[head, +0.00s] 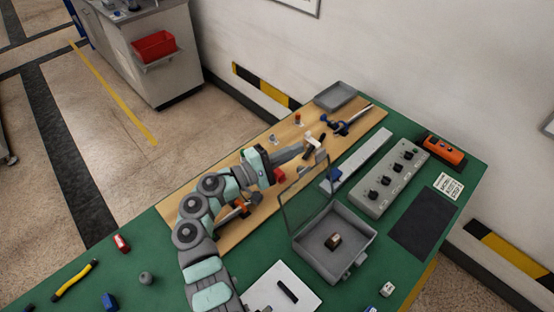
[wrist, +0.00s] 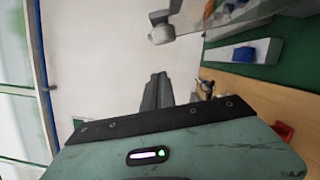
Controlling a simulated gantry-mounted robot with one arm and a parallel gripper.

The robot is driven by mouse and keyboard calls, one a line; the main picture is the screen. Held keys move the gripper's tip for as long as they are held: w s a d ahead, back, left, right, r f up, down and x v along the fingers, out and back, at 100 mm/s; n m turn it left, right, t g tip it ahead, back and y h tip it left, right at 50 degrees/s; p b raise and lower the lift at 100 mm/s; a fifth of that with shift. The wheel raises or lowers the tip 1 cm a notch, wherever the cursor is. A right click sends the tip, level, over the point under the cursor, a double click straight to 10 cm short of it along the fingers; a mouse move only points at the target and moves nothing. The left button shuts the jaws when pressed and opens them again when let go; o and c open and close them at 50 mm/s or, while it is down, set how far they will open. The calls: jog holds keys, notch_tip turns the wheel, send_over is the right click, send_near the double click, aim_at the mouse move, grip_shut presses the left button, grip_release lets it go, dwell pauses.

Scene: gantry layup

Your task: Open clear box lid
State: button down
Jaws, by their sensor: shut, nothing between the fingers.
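The clear box has a grey tray-like base (head: 357,258) on the green table. Its transparent dark-edged lid (head: 304,200) stands raised, close to upright, along the box's left side. A small brown and dark part (head: 333,241) lies inside the box. My gripper (head: 307,149) is beyond the lid, over the wooden board, apart from the lid as far as I can tell. Its fingers are closed together and empty, and they also show in the wrist view (wrist: 158,91).
A grey rail (head: 361,157) with a blue block (head: 333,174) and a knob panel (head: 390,178) stand behind the box. Clamps (head: 350,124) and a grey tray (head: 335,96) sit at the board's far end. A dark mat (head: 425,223) lies right of the box.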

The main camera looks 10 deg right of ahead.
aim_at(318, 169)
jog(key=s+d, duration=0.1)
jog(key=s+d+r, duration=0.1)
jog(key=s+d, duration=0.1)
jog(key=shift+r, duration=0.1)
dwell(0.5)
jog(key=shift+s+d+r+m+y+p, duration=0.1)
jog(key=shift+s+d+r+m+p, duration=0.2)
jog(key=shift+s+d+m, duration=0.25)
jog(key=shift+s+d+r+m+y+p, duration=0.1)
jog(key=shift+s+d+r+m+p, duration=0.15)
jog(key=shift+s+m+p, duration=0.25)
jog(key=shift+s+d+r+m+y+p, duration=0.15)
jog(key=shift+s+d+r+m, duration=0.15)
jog(key=shift+s, duration=0.4)
jog(key=shift+w+f, duration=0.1)
